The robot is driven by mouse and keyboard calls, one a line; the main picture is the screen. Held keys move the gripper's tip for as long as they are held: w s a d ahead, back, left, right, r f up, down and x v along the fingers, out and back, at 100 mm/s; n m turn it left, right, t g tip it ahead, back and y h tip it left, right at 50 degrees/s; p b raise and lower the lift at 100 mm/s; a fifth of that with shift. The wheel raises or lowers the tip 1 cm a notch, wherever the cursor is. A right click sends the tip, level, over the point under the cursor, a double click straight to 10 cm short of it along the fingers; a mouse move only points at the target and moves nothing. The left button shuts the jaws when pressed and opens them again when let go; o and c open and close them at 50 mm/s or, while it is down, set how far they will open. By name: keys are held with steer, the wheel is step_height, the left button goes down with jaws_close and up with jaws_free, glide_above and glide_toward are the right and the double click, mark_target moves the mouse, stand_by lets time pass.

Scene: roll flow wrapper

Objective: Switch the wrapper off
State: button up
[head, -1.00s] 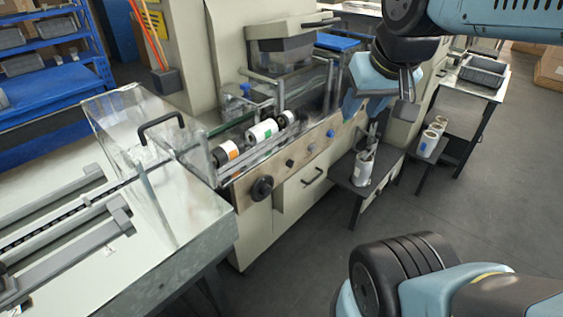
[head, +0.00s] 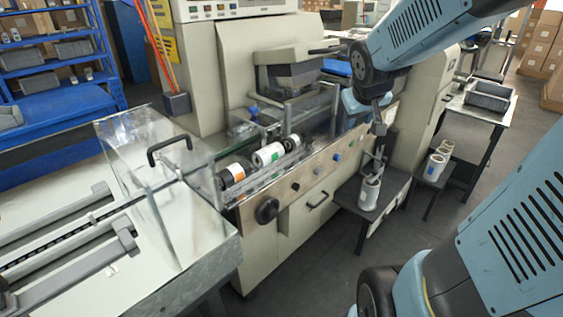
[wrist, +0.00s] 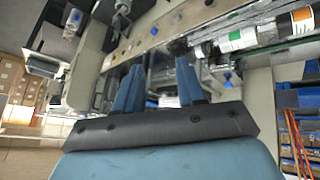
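The wrapper (head: 290,205) is a beige machine in the middle of the head view, with rolls under a clear guard. Its front panel carries a large black knob (head: 267,210), small dark knobs and a blue knob (head: 337,158). A control box with small buttons (head: 221,8) is cut off at the top edge. I cannot tell which control is the off switch. My gripper (head: 380,122) is at the right end of the front panel. In the wrist view its two blue fingers (wrist: 160,66) are apart with nothing between them; the panel lies beyond them.
A black side stand (head: 385,190) with a white container (head: 369,192) stands just below my gripper. A table with grey trays (head: 488,97) is at the right. A conveyor with a clear guard (head: 150,160) is at the left. The floor in front is partly hidden by my arm.

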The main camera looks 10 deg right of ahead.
mark_target(297, 187)
steer(key=w+d+f+n+t+y, duration=0.1)
steer(key=w+d+f+n+y, duration=0.15)
steer(key=w+f, duration=0.7)
steer(key=w+d+f+n+t+y, duration=0.1)
steer(key=w+d+f, duration=0.45)
steer(key=f, duration=0.75)
steer(key=s+a+f+m+t+y, duration=0.25)
steer(key=a+f+y, duration=0.2)
steer(key=f, duration=0.45)
steer(key=s+a+f+m+t+y, duration=0.1)
steer(key=s+a+f+t+y, duration=0.15)
steer(key=f+y, duration=0.45)
steer(key=w+a+f+h, duration=0.1)
steer(key=w+a+h, duration=0.1)
steer(key=w+a, duration=0.5)
steer(key=w, duration=0.4)
steer(key=shift+w+a+f+t, duration=0.25)
steer(key=shift+a+f+t, duration=0.1)
steer(key=shift+a+t, duration=0.05)
steer(key=c, duration=0.7)
jaws_close()
steer(key=shift+d, duration=0.1)
